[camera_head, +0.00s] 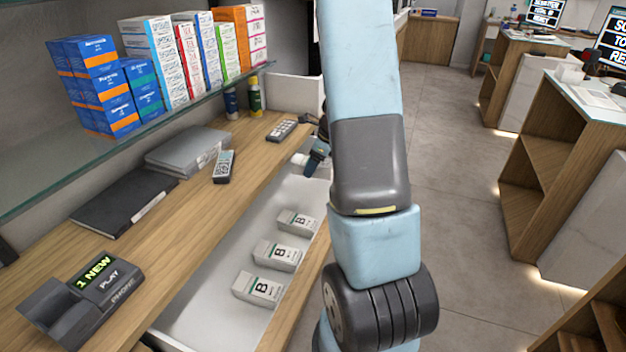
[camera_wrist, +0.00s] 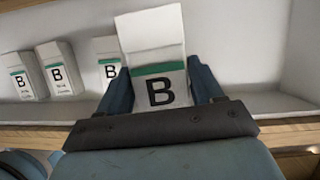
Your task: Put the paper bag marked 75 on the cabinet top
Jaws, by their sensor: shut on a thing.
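My gripper (camera_wrist: 159,72) is shut on a white paper bag (camera_wrist: 153,30) with a green band and a large black B. Its two blue fingers press on the bag's sides in the wrist view. In the head view my gripper (camera_head: 316,155) is at the far end of the open drawer, partly behind my arm, and a small white part of the bag (camera_head: 299,159) shows beside it. I can read no 75 on any bag. The wooden counter top (camera_head: 190,213) runs along the left, above the drawer.
Several similar bags marked B, such as one bag (camera_head: 258,287), stand in the white drawer (camera_head: 196,318). The counter holds a phone holder (camera_head: 82,300), a black folder (camera_head: 122,202), a grey box (camera_head: 188,150) and handheld devices (camera_head: 224,167). A glass shelf (camera_head: 165,115) with medicine boxes overhangs it.

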